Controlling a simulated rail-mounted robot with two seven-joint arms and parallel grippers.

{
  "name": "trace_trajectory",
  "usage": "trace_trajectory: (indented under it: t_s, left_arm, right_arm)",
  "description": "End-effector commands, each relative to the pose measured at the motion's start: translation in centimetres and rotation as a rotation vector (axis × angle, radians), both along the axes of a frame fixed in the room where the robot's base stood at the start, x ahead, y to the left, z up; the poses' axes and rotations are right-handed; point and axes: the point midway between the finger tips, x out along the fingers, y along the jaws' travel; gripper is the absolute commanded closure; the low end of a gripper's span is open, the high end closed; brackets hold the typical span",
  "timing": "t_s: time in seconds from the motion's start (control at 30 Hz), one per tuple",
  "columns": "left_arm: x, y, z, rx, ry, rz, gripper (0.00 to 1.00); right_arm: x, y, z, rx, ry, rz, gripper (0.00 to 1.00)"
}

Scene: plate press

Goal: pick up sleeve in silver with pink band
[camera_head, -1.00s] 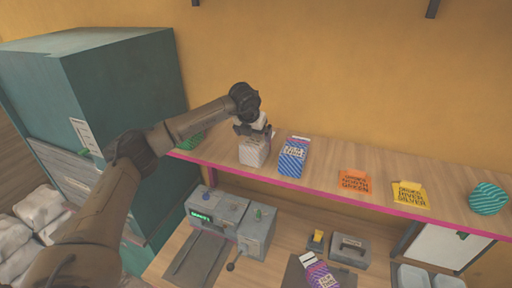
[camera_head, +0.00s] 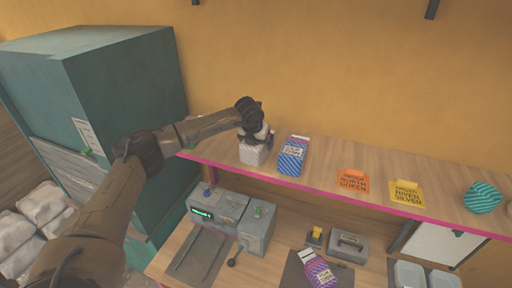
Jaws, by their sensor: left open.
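A pale silver-white sleeve (camera_head: 252,154) stands on the wooden shelf at the left, with its upper part partly hidden by my gripper. I cannot make out a pink band on it. My left gripper (camera_head: 258,138) is open, pointing down at the top of this sleeve; whether the fingers touch it cannot be told. A blue striped sleeve (camera_head: 292,158) with a pale label stands just to its right. A purple striped sleeve (camera_head: 319,271) lies on the lower counter. My right gripper is not in view.
An orange card (camera_head: 353,181), a yellow card (camera_head: 406,193) and a teal striped ball (camera_head: 482,198) are on the shelf (camera_head: 330,166) to the right. A grey machine (camera_head: 230,220) sits below. A teal cabinet (camera_head: 120,110) stands left.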

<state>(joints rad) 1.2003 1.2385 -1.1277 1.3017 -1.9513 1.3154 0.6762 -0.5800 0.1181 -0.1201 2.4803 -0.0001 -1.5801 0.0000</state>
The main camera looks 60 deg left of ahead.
Motion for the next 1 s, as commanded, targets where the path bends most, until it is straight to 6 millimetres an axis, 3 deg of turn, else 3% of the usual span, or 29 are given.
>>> trace_trajectory:
  t_s: [0.7,1.0]
  left_arm:
    - [-0.01,-0.01,-0.47,0.000,0.000,0.000,0.01]
    - [-0.01,-0.01,-0.47,0.000,0.000,0.000,0.30]
  right_arm:
    - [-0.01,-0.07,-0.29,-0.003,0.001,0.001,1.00]
    - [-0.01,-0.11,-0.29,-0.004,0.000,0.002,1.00]
